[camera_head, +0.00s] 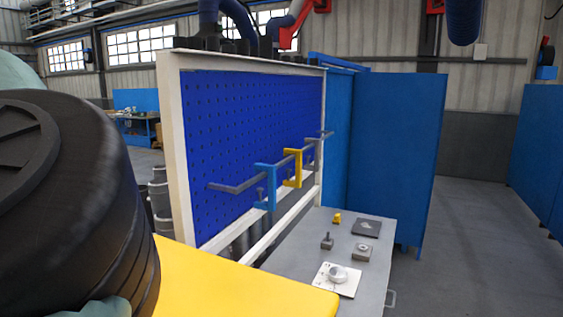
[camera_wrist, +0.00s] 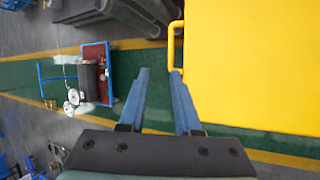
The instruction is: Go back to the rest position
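My gripper (camera_wrist: 158,90) shows in the wrist view with its two blue-grey fingers apart and nothing between them. It points down over a green floor strip, beside a large yellow surface (camera_wrist: 255,65) with a yellow handle. In the head view a large dark part of my own arm fills the left side, and my gripper is not visible there. The yellow surface also shows in the head view (camera_head: 230,285), below and right of my arm. The flanged shell cannot be made out with certainty.
A grey table (camera_head: 310,245) at right holds a white plate with a ring-shaped part (camera_head: 338,276), small blocks and a dark plate (camera_head: 366,228). Blue and yellow clamps (camera_head: 292,168) hang on a rail before a blue pegboard (camera_head: 250,130). A cart (camera_wrist: 94,75) stands on the floor. Floor at right is clear.

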